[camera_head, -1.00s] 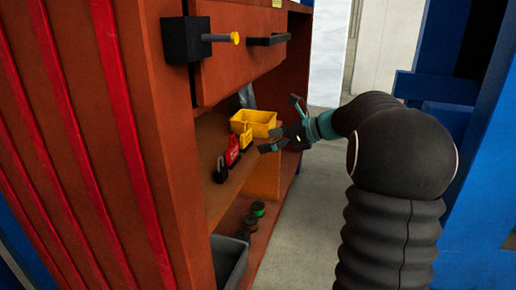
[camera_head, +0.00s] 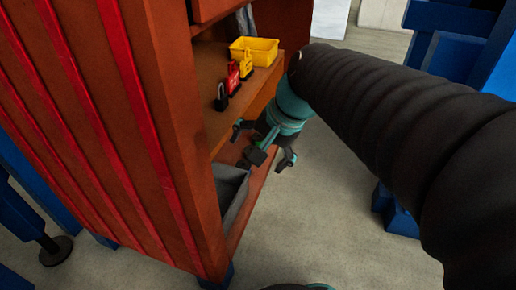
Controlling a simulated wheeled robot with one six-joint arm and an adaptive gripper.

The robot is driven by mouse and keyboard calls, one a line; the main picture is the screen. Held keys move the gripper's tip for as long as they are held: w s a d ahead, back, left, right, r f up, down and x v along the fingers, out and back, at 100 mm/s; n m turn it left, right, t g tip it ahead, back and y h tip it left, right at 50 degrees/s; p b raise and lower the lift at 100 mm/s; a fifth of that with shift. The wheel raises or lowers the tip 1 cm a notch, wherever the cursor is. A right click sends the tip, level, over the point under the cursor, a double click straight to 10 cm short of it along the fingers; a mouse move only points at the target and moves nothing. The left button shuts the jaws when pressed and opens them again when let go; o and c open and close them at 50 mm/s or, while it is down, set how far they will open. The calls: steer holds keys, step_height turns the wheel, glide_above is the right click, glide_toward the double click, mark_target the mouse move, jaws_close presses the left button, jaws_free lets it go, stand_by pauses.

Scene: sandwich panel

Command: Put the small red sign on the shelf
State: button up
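A small red item (camera_head: 232,78) stands on the upper open shelf (camera_head: 213,128) of the orange-brown cabinet, between a black padlock-like item (camera_head: 221,98) and a yellow item (camera_head: 246,66). It is the only small red thing I see; I cannot tell for sure that it is the sign. My gripper (camera_head: 263,146) points down in front of the lower shelf, below and right of the red item and apart from it. Its fingers are spread, and I see nothing held between them.
A yellow bin (camera_head: 254,50) stands at the back of the upper shelf. A grey bin (camera_head: 231,190) sits on the lower shelf. The cabinet's red-striped side (camera_head: 100,110) is at the left. Blue structures (camera_head: 455,60) stand at the right. Grey floor (camera_head: 330,205) lies open between.

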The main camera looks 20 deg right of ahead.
steer(key=s+d+f+n+t+h, duration=0.1)
steer(key=s+d+f+n+h, duration=0.1)
steer(key=s+n, duration=0.6)
steer(key=shift+s+f+t+h, duration=0.35)
steer(key=shift+f+h, duration=0.25)
steer(key=shift+f, duration=0.25)
